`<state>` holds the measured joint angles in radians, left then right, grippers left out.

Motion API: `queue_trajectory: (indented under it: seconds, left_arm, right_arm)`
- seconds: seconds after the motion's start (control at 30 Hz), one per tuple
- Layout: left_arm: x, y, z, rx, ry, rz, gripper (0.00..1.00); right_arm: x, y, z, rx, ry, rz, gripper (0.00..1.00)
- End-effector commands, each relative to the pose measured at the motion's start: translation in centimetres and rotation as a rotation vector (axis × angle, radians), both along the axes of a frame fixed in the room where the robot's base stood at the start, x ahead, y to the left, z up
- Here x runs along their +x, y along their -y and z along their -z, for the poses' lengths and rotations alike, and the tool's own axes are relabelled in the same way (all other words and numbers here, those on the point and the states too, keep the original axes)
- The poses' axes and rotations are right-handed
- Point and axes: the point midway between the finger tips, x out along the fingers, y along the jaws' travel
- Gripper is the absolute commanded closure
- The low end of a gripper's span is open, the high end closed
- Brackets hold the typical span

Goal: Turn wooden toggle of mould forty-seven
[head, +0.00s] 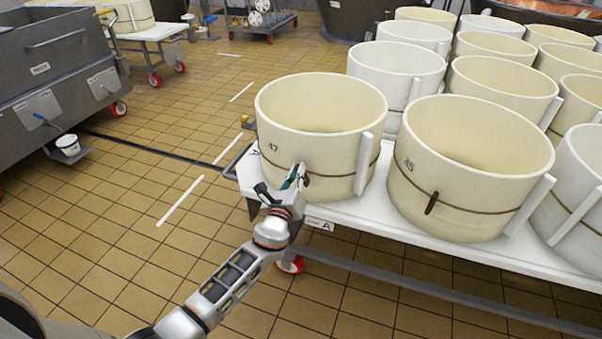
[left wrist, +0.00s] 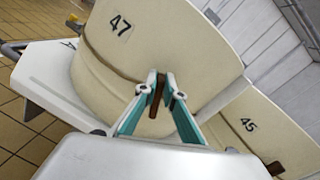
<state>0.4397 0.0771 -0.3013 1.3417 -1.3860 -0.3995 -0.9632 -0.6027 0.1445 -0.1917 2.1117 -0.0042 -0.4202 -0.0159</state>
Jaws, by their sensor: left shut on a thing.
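Mould forty-seven (head: 350,158) is a round cream tub with a cord round it, at the near left corner of the white table. Its number shows in the left wrist view on the mould wall (left wrist: 165,38). Its brown wooden toggle (left wrist: 156,98) stands roughly along the fingers in that view, between the two fingertips. My left gripper (head: 294,177) reaches up to the front of the mould and is shut on the toggle; it also shows in the left wrist view (left wrist: 160,88). In the head view the fingers partly hide the toggle. My right gripper is not in view.
Mould forty-five (head: 470,150), with its own brown toggle (head: 431,203), stands close to the right. Several more moulds fill the white table (head: 375,222) behind. A grey steel vat (head: 50,60) stands at the far left. The tiled floor between is open.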

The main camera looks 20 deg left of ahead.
Motion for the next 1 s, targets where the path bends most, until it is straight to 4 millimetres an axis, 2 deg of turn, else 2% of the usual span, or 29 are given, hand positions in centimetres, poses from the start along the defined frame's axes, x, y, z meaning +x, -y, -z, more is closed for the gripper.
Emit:
queue_trajectory:
  seconds: [0.03, 1.0]
  left_arm:
    - [-0.2, -0.1, 0.9, -0.046, -0.003, 0.001, 1.0]
    - [-0.2, -1.5, 2.5, -0.93, 0.06, -0.003, 1.0]
  right_arm:
    - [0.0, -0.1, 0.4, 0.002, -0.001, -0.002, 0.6]
    - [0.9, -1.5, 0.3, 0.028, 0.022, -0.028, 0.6]
